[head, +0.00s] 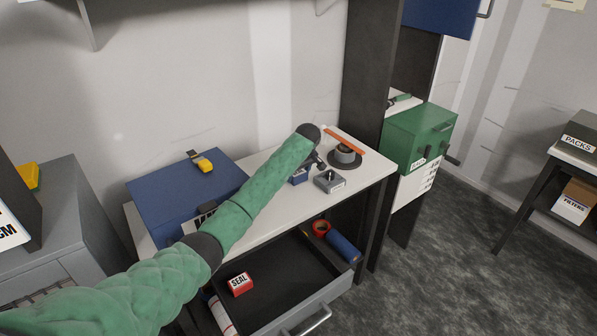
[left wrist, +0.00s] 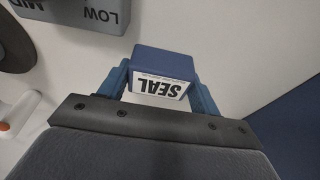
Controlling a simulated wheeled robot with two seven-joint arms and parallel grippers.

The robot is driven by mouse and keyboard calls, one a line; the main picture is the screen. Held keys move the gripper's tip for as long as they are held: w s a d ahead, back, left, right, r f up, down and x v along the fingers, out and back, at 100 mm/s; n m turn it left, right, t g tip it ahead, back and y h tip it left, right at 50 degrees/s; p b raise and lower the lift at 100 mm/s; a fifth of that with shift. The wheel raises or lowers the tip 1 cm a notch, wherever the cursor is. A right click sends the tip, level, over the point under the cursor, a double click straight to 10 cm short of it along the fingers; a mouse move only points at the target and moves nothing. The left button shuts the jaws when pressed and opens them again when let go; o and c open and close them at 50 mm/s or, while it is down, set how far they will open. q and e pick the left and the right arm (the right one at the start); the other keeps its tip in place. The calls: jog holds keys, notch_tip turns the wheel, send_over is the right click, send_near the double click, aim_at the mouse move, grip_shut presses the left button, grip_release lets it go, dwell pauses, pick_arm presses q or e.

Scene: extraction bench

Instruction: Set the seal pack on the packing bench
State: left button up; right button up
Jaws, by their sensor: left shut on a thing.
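The seal pack is a small blue box with a white SEAL label, seen in the left wrist view (left wrist: 165,68) between my fingers. My left gripper (left wrist: 160,88) is shut on it. In the head view my green left arm reaches across the white worktop, and the pack (head: 299,177) shows as a small blue patch below the wrist. I cannot tell whether it touches the worktop. A bench (head: 575,152) at the far right carries a dark box marked PACKS (head: 580,143). My right gripper is not in view.
A grey knob unit (head: 330,181) and a round dark-based fixture (head: 345,157) stand close to the gripper. A blue case (head: 165,195) is on the left. An open drawer (head: 300,318) below holds a red SEAL box (head: 239,284). A green cabinet (head: 420,135) and open floor lie toward the right bench.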

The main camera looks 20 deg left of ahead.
pick_arm(q)
jog(key=shift+f, duration=0.1)
jog(key=o, duration=1)
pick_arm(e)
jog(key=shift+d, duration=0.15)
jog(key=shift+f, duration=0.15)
pick_arm(q)
jog(key=shift+d+r+b, duration=0.15)
jog(key=shift+r+b, duration=0.2)
jog(key=shift+r, duration=0.1)
jog(key=b+v, duration=0.4)
jog(key=v, duration=0.7)
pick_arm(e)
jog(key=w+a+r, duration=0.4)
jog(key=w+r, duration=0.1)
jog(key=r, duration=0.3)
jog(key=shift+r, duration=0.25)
pick_arm(q)
jog(key=shift+s+r, duration=0.1)
jog(key=shift+r, duration=0.05)
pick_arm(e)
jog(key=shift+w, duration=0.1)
